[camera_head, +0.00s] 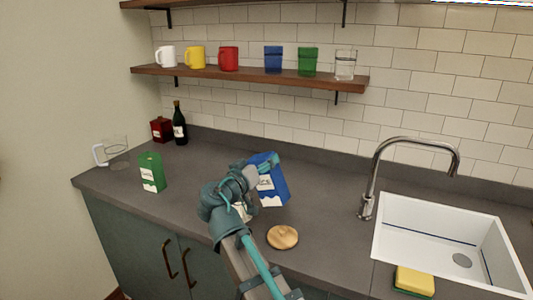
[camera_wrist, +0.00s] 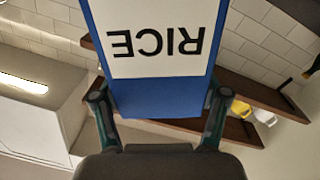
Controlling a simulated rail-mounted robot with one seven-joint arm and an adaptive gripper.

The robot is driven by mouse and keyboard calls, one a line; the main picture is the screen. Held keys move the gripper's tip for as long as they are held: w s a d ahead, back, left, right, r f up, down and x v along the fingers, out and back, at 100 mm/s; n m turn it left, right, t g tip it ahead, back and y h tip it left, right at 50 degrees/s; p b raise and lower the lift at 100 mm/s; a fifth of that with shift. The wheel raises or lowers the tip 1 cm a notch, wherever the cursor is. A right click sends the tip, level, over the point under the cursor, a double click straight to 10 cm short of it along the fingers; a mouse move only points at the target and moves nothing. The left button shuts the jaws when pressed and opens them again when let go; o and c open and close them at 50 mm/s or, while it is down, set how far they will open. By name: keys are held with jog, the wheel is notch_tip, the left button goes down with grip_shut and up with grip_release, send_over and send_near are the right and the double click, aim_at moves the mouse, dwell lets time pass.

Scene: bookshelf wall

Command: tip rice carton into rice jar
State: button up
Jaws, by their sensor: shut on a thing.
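The rice carton (camera_head: 273,190) is blue with a white label, and it leans a little in the head view. In the wrist view the carton (camera_wrist: 160,95) fills the space between the fingers, its RICE lettering upside down. My gripper (camera_head: 266,165) is shut on the carton; its two fingers (camera_wrist: 160,108) press on both sides in the wrist view. A pale, label-like patch (camera_head: 243,211) shows behind my arm, left of the carton; it may be the rice jar, mostly hidden. A round wooden lid (camera_head: 283,237) lies on the counter in front of the carton.
A green carton (camera_head: 152,172), a clear jug (camera_head: 118,150), a red canister (camera_head: 161,129) and a dark bottle (camera_head: 180,124) stand on the left counter. The sink (camera_head: 440,232), tap (camera_head: 372,175) and sponge (camera_head: 414,281) are right. Mugs and glasses line the shelf (camera_head: 250,76) above.

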jog(key=shift+w+a+f+n, duration=0.15)
jog(key=shift+a+f+n, duration=0.1)
jog(key=shift+n, duration=0.05)
jog(key=a+n+p, duration=0.1)
jog(key=n+p, duration=0.1)
jog(key=p, duration=0.1)
jog(key=w+a+f+n+p, duration=0.1)
jog(key=p, duration=0.3)
jog(key=shift+w+a+f+n, duration=0.15)
jog(key=shift+w+n, duration=0.05)
jog(key=shift+n, duration=0.2)
jog(key=shift+f, duration=0.2)
jog(key=shift+f+b, duration=0.3)
jog(key=shift+b, duration=0.05)
jog(key=shift+w+a+f+n, duration=0.15)
jog(key=shift+a+f+n, duration=0.1)
jog(key=shift+f+n, duration=0.3)
jog(key=shift+f, duration=0.1)
jog(key=shift+w+a+r+n+p, duration=0.25)
jog(key=shift+n+p, duration=0.35)
jog(key=shift+n, duration=0.4)
jog(key=shift+a+r+n+p, duration=0.1)
jog(key=shift+r+n+p, duration=0.35)
jog(key=shift+n, duration=0.5)
dwell(3.5)
